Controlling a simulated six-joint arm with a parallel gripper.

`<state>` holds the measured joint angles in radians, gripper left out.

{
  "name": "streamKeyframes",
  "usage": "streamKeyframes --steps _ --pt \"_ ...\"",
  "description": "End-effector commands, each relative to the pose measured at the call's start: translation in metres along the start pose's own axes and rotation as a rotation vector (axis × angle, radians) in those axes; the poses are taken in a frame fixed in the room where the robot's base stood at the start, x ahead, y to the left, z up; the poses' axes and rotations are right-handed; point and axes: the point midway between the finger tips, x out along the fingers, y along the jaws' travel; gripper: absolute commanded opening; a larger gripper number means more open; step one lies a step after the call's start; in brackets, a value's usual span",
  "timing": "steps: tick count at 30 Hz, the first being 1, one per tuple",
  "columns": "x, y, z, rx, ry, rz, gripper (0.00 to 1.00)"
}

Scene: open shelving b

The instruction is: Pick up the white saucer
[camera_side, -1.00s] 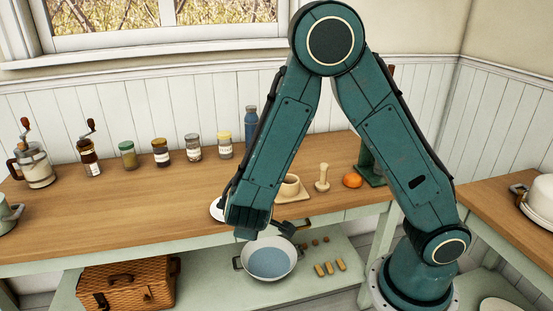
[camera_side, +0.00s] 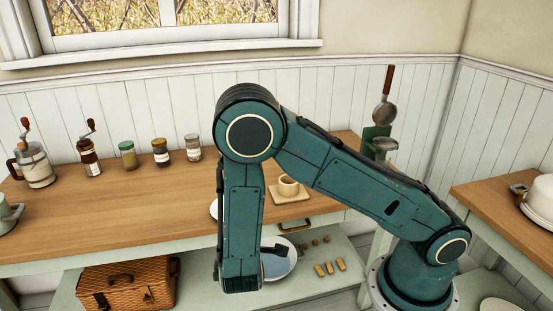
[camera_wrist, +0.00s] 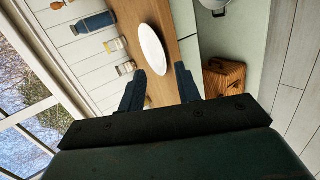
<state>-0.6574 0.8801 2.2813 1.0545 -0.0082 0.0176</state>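The white saucer (camera_side: 213,209) lies on the wooden tabletop near its front edge. In the side view my arm covers most of it, leaving only its left rim visible. In the wrist view the whole saucer (camera_wrist: 152,48) shows as a plain white oval. My gripper (camera_wrist: 160,72) is open and empty, its two dark fingers apart. The saucer appears beyond the fingertips, in line with the gap between them and not touching. In the side view my gripper is mostly hidden behind my forearm, low in front of the table.
A cup (camera_side: 288,186) on a square board (camera_side: 292,198) stands right of my forearm. Several jars (camera_side: 160,152) and two grinders line the back. Below, a pan (camera_side: 281,268) and a wicker case (camera_side: 127,287) sit on the lower shelf (camera_side: 205,278).

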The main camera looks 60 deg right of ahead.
Motion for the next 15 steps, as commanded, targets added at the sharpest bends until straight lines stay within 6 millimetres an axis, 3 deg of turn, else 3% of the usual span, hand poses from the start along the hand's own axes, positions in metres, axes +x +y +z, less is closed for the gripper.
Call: streamKeyframes --steps 15 --pt "0.066 0.000 0.001 0.002 -0.003 -0.001 0.33"
